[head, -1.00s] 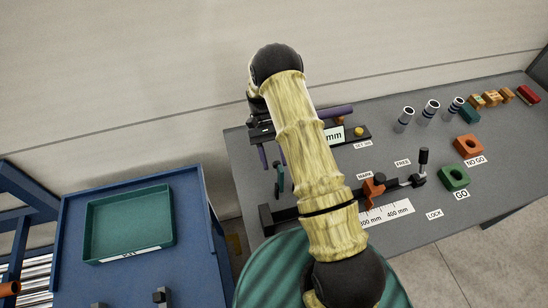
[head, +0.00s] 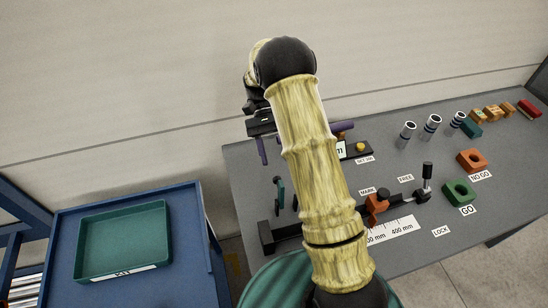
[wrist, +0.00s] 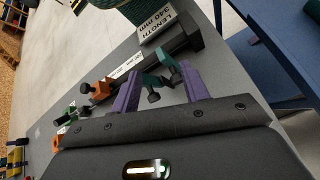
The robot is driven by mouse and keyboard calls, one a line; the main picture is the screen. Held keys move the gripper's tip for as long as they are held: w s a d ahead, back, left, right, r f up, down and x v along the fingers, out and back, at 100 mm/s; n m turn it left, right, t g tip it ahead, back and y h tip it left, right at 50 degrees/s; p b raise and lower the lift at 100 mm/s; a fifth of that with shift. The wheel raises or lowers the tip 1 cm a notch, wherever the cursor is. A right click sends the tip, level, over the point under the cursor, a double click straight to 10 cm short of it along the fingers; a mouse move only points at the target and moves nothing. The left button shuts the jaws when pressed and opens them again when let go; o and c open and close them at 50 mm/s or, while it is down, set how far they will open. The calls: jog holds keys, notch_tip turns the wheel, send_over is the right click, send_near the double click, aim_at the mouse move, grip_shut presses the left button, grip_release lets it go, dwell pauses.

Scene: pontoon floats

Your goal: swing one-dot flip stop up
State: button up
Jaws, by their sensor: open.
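Two dark teal flip stops stand at the left part of the rail on the grey bench. In the head view one (head: 281,192) shows clear of my arm and the other is partly behind it. In the wrist view one teal stop (wrist: 156,81) lies between my gripper's purple fingers and the other (wrist: 168,58) is just beyond. I cannot make out dots, so I cannot tell which is the one-dot stop. My gripper (wrist: 160,72) is open and empty, its fingers spread above the stops. I cannot tell whether they touch.
An orange slider (head: 377,204) and a black upright knob (head: 427,172) sit farther right on the rail. A white scale strip (head: 403,228) lies in front. Green (head: 459,191) and orange (head: 471,160) blocks stand at right. A blue cart with a green tray (head: 122,270) is at left.

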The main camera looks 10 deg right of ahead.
jog(key=shift+s+r, duration=0.1)
jog(key=c, duration=0.9)
jog(key=shift+s+d+t, duration=0.15)
jog(key=shift+t, duration=0.25)
grip_shut()
jog(key=s+d+r+n+t, duration=0.2)
jog(key=s+r+n+t, duration=0.2)
jog(key=s+t, duration=0.7)
jog(key=shift+d+r+t, duration=0.2)
jog(key=shift+t, duration=0.6)
jog(key=shift+s, duration=0.1)
